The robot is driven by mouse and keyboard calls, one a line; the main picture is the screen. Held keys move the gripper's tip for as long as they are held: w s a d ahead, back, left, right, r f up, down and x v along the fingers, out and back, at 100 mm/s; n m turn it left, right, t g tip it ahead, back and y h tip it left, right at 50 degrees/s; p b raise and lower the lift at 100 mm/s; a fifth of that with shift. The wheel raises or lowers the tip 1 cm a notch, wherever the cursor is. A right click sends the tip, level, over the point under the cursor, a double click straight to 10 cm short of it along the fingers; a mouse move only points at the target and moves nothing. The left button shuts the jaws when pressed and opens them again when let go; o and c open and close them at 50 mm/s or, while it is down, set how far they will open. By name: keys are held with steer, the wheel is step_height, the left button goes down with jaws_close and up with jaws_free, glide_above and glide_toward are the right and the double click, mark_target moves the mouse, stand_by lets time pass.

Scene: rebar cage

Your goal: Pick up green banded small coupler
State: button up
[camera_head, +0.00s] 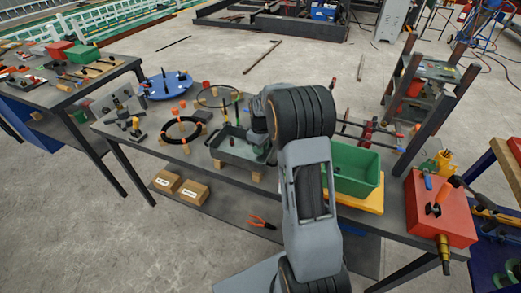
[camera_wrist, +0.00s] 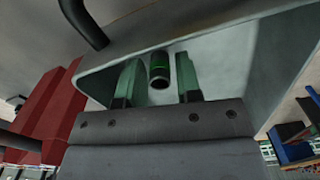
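The green banded small coupler (camera_wrist: 159,70) is a short dark cylinder with a green band, seen in the wrist view inside a grey metal tray (camera_wrist: 222,62). My gripper (camera_wrist: 159,78) has its two green fingers apart, one on each side of the coupler. Gaps show between the coupler and both fingers. In the head view the grey tray (camera_head: 222,153) stands on the workbench, partly covered by my arm. I cannot make out the coupler or my fingertips there.
A green crate (camera_head: 357,168) stands right of my arm, with a red toolbox (camera_head: 440,207) further right. A black ring (camera_head: 182,130) lies left of the tray. In the wrist view the tray walls rise close around the fingers.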

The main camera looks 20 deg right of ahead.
jaws_close()
steer(key=shift+r, duration=0.2)
